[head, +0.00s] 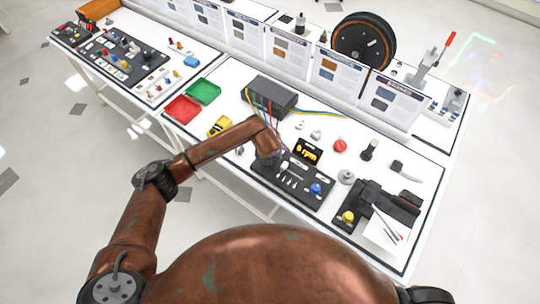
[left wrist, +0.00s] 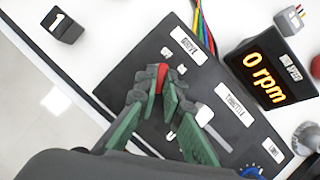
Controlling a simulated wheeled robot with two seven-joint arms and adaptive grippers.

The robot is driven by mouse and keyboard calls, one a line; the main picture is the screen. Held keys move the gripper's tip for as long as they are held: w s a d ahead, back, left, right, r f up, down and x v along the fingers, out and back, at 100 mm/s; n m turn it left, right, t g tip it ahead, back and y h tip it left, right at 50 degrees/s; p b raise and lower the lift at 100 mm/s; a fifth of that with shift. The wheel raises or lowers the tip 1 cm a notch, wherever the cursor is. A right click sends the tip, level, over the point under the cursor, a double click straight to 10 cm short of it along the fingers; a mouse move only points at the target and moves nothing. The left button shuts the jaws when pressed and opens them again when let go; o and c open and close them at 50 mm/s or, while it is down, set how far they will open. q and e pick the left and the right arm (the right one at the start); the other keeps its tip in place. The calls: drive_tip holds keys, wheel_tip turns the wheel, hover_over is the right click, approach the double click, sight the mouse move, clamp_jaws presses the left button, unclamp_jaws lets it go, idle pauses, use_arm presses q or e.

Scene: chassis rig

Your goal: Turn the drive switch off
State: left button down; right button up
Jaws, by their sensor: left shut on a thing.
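The dark control panel (head: 262,178) lies on the white bench, and it fills the middle of the left wrist view (left wrist: 150,55). A white DRIVE label (left wrist: 187,42) is on it. My left gripper (left wrist: 150,92), with green inner pads, is down at the panel below this label and shut on the red-tipped drive switch (left wrist: 160,76). The fingers hide most of the switch, so its position cannot be told. In the head view my left arm hides this spot. The display (left wrist: 264,76) reads 0 rpm; it also shows in the head view (head: 307,151). My right gripper is not seen.
A white lever (left wrist: 204,115) beside the THROTTLE label stands close to my fingers. A blue knob (head: 316,188) is at the panel's right end. A dark box with coloured wires (head: 270,94) stands behind. A yellow-knobbed box (head: 347,217) sits to the right.

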use_arm(q)
drive_tip(key=c, duration=2.1)
unclamp_jaws()
drive_tip(key=v, duration=1.2)
